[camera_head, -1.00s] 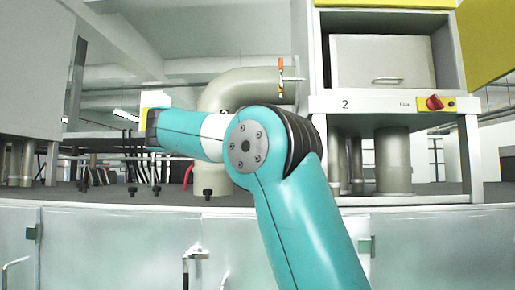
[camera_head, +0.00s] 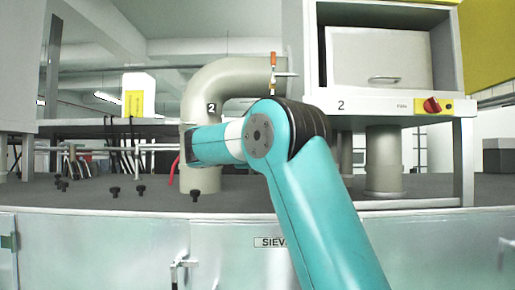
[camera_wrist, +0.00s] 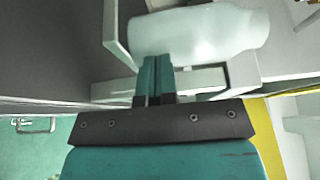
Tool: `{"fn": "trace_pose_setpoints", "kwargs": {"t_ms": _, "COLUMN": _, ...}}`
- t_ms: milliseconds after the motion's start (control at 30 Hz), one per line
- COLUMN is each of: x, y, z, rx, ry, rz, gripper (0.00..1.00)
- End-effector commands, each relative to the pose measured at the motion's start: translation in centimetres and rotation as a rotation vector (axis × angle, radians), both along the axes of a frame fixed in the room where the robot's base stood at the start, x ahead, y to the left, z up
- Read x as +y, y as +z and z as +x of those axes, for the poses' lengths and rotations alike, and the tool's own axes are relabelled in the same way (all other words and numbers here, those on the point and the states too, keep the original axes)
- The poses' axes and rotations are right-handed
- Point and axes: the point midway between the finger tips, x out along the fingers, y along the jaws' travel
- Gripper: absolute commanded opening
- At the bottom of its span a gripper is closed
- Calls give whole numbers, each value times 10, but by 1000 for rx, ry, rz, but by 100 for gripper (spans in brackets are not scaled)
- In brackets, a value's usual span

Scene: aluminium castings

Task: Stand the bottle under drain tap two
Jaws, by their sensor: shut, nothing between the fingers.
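My gripper (camera_wrist: 155,78) shows in the wrist view with its two teal fingers shut and nothing between them. A pale, whitish bottle (camera_wrist: 205,32) lies across the picture just past the fingertips, beside a light grey bracket or holder (camera_wrist: 200,80). The fingertips overlap the bottle's lower edge in the picture; I cannot tell whether they touch it. In the head view the fingers and bottle are not visible. A small metal tap (camera_head: 180,264) sits on the front panel, and another tap-like fitting (camera_head: 506,246) is at the right. I cannot read a number on either.
A thick beige pipe (camera_head: 205,92) marked 2 rises from the dark worktop (camera_head: 75,195), behind my arm. A cabinet (camera_head: 384,104), also marked 2, with a red knob (camera_head: 431,105), stands at the right. Several small black knobs (camera_head: 115,192) dot the worktop's left part.

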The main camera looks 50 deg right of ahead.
Motion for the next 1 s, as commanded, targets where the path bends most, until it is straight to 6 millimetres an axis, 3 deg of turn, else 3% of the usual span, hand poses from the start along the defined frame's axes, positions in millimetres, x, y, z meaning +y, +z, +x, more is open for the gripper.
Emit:
{"fn": "trace_pose_setpoints", "kwargs": {"t_ms": 200, "x": -1, "y": -1, "z": 0, "rx": 0, "ry": -2, "rz": 0, "gripper": 0}}
{"fn": "trace_pose_setpoints", "kwargs": {"t_ms": 500, "x": -35, "y": -2, "z": 8, "rx": -2, "ry": -2, "rz": 0, "gripper": 0}}
{"fn": "trace_pose_setpoints", "kwargs": {"t_ms": 1000, "x": -25, "y": -5, "z": 5, "rx": -2, "ry": -3, "rz": -1, "gripper": 0}}
